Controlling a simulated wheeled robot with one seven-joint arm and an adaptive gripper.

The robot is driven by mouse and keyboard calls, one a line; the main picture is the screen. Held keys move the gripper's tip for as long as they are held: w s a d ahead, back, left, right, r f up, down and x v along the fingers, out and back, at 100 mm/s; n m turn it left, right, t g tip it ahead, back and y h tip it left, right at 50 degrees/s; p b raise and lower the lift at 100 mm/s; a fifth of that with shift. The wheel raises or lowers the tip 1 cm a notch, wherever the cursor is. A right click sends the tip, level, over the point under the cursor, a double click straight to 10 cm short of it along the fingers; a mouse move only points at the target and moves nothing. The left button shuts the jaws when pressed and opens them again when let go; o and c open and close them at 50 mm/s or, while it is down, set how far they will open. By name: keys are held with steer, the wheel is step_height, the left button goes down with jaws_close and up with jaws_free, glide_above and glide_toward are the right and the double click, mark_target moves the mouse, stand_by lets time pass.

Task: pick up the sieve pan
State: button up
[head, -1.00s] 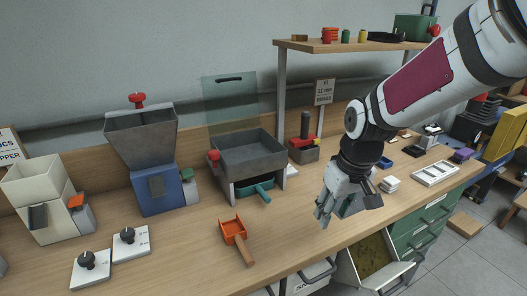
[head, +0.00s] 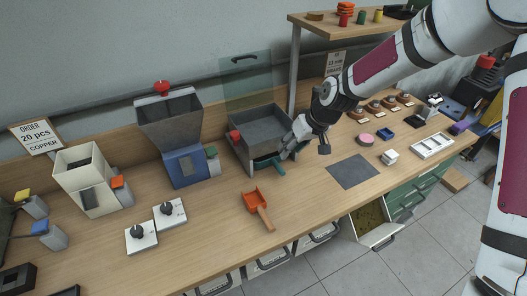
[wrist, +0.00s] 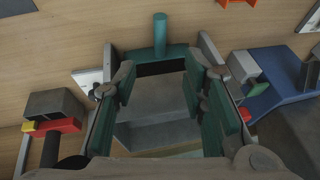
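The sieve pan, as I take it, is the teal pan whose handle (head: 277,166) sticks out at the front under a grey open-topped box (head: 250,153) on legs. Most of the pan is hidden beneath the box. In the wrist view its round handle (wrist: 160,35) points up the picture and its teal front edge (wrist: 160,54) shows below. My gripper (head: 288,150) is at the front right of the box, close to the handle. In the wrist view my gripper (wrist: 160,85) has its green-padded fingers wide apart with nothing held; the handle lies beyond the fingertips.
An orange scoop (head: 257,206) lies in front on the table. A blue-based hopper (head: 183,150) stands left of the box. A dark flat mat (head: 352,171) lies to the right. A clear panel (head: 247,82) stands behind the box. A drawer (head: 370,226) below is open.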

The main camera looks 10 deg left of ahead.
mark_target(278, 165)
steer(key=x, duration=1.1)
steer(key=shift+f+p, duration=0.1)
steer(key=shift+p, duration=0.2)
steer(key=shift+c, duration=0.3)
steer(key=shift+a, duration=0.1)
jaws_close()
